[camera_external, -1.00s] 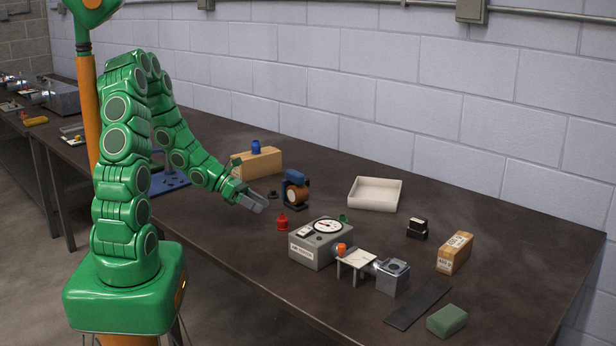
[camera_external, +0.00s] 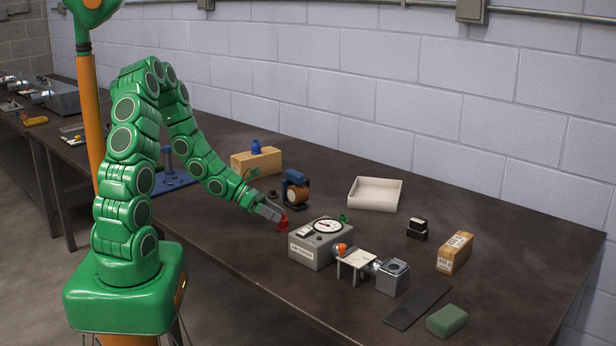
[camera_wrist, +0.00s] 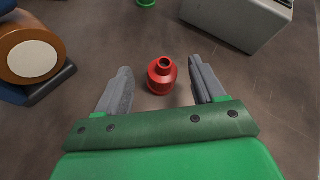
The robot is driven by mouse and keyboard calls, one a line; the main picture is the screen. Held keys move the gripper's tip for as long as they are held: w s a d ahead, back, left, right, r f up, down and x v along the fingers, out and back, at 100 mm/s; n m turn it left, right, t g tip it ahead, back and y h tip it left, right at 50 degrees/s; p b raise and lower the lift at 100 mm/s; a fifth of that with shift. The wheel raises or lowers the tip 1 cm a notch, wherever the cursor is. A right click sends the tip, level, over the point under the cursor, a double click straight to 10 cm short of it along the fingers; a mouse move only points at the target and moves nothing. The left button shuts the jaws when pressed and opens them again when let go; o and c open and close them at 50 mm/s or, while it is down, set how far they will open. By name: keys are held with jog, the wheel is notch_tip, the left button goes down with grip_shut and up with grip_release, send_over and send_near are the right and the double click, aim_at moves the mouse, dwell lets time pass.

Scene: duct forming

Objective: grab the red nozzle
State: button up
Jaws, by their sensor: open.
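The red nozzle (camera_wrist: 162,76) stands upright on the dark table, with a round hole in its top. In the external view the red nozzle (camera_external: 283,223) is partly hidden behind my gripper (camera_external: 272,214). In the wrist view my gripper (camera_wrist: 163,88) is open, with one grey finger on each side of the nozzle's near part. The nozzle lies just ahead of and between the fingertips, with a gap on both sides. I see no contact.
A grey gauge box (camera_external: 318,245) stands close to the right of the nozzle. A blue device with a copper-coloured roll (camera_external: 296,192) stands behind it. A small green nozzle (camera_external: 343,218) is beyond the gauge box.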

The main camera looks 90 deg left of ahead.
jog(key=shift+w+d+f, duration=0.15)
jog(key=shift+w+f, duration=0.2)
jog(key=shift+w, duration=0.15)
jog(key=c, duration=1.1)
jog(key=shift+r, duration=0.2)
grip_shut()
notch_tip(320, 180, up, 10)
jog(key=shift+f, duration=0.2)
